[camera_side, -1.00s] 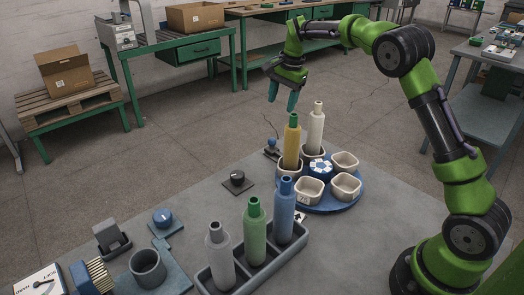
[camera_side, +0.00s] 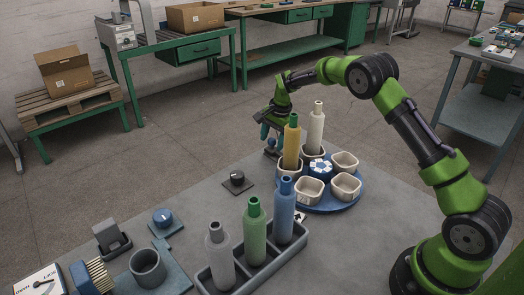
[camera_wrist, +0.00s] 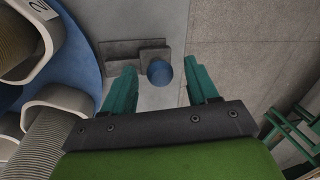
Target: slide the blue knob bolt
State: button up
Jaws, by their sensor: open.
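The blue knob (camera_wrist: 160,72) of the bolt shows in the wrist view, on a grey bolt block (camera_wrist: 122,52) fixed to the table. My gripper (camera_wrist: 160,88) is open, with one green finger on each side of the knob in the wrist view and gaps on both sides. I cannot tell whether the fingertips are down at the knob's height. In the side view my gripper (camera_side: 273,130) is low over the bolt.
The blue turntable (camera_side: 335,204) with white cups stands close beside the bolt. A black dial (camera_side: 237,181) sits to the left. The table edge and floor lie beyond the bolt.

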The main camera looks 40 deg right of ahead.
aim_at(278, 153)
grip_shut()
dwell(0.3)
jog(key=shift+s, duration=1.8)
grip_release()
